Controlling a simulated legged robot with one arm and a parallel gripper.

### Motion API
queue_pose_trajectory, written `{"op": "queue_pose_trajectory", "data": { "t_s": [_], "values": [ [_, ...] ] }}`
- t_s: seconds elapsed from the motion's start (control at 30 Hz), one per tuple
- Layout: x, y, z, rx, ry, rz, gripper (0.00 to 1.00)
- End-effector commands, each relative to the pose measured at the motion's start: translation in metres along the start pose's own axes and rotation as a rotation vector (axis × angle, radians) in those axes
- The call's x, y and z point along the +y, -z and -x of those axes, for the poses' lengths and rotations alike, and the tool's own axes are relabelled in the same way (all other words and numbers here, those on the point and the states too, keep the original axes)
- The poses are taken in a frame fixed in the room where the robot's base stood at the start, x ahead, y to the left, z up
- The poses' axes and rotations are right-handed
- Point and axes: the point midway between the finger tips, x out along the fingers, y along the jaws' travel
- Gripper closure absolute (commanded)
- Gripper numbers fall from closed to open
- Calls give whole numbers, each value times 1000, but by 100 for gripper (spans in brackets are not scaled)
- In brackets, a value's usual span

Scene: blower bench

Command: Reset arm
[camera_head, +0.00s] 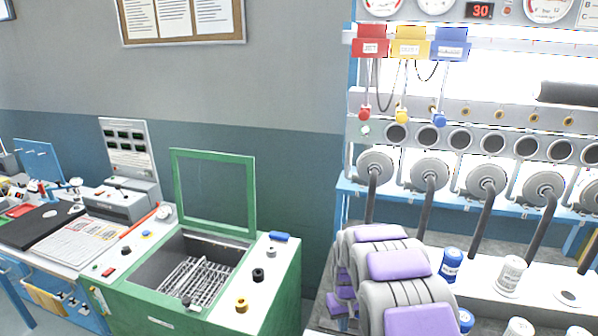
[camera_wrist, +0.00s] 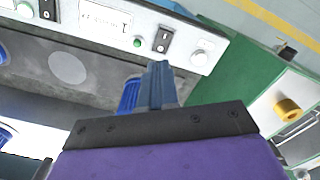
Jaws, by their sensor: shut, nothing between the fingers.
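My gripper shows in the wrist view (camera_wrist: 158,84) as a pair of narrow blue-grey fingers pressed together, with nothing between them. Behind its left side is a ribbed blue object (camera_wrist: 129,96), partly hidden. My arm (camera_head: 400,265), grey with purple pads, is folded at the lower right of the head view. The gripper's fingers cannot be made out in the head view.
A green machine (camera_head: 215,270) with its lid raised holds a wire rack. To the right, a blue-framed bench carries grey hoses, round ports, and blue (camera_head: 451,262) and white (camera_head: 510,272) containers close beside my arm. The wrist view shows a switch panel (camera_wrist: 110,18) and a yellow knob (camera_wrist: 288,108).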

Motion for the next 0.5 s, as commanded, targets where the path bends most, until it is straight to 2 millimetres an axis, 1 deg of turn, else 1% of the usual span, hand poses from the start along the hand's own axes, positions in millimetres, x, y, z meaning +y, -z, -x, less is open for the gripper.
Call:
{"op": "queue_pose_trajectory", "data": {
  "t_s": [0.03,0.1,0.17,0.2,0.27,0.3,0.37,0.4,0.47,0.5],
  "values": [
    [-1,-7,13,1,-2,-6,100],
    [-3,-21,32,-1,-3,-18,100],
    [-5,-37,47,-11,-2,-28,100],
    [-7,-47,58,-16,-2,-36,100],
    [-9,-62,73,-23,-2,-47,100],
    [-11,-72,82,-27,-2,-54,100],
    [-14,-89,95,-35,-1,-64,100],
    [-16,-99,104,-36,-1,-71,100],
    [-20,-116,116,-44,0,-81,100],
    [-22,-128,123,-50,1,-87,100]
  ]
}}
